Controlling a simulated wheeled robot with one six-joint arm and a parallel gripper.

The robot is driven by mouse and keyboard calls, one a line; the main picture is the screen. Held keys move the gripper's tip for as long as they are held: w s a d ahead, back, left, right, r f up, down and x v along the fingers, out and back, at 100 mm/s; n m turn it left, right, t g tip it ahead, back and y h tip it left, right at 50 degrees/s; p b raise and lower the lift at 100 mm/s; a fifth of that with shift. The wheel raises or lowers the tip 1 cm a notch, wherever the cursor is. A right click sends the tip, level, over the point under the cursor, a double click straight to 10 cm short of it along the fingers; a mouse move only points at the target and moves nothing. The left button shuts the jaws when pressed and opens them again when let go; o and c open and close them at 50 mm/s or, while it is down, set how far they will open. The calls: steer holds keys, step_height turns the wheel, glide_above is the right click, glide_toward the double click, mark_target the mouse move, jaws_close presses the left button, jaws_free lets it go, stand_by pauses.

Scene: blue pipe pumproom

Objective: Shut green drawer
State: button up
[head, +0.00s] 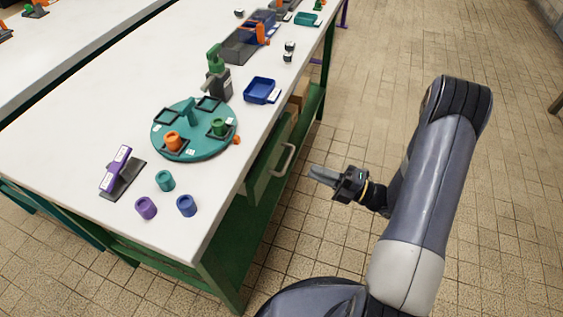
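The green drawer (262,172) is set under the white tabletop on the bench's right side, with a pale bar handle (287,160) on its front. Its front seems to stand out a little from the bench frame, but the tabletop hides most of it and I cannot tell how far it is open. My gripper (318,174) is in the air to the right of the handle, apart from it, with its grey fingers pointing left toward the drawer. I see nothing held, and the finger gap is too small to judge.
On the white bench (75,165) are a teal turntable (190,146) with small cups, a blue tray (261,91), a purple-labelled stand (118,173) and several loose cups. A cardboard-coloured box (299,92) is on the lower shelf. The tiled floor right of the bench is clear.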

mark_target(275, 157)
steer(key=b+x, duration=0.1)
steer(key=x, duration=0.8)
steer(key=shift+c, duration=0.3)
jaws_close()
steer(key=x, duration=0.1)
steer(key=p+x, duration=0.1)
steer(key=x, duration=0.2)
steer(key=shift+a+f, duration=0.2)
steer(key=shift+f, duration=0.05)
steer(key=shift+w, duration=0.1)
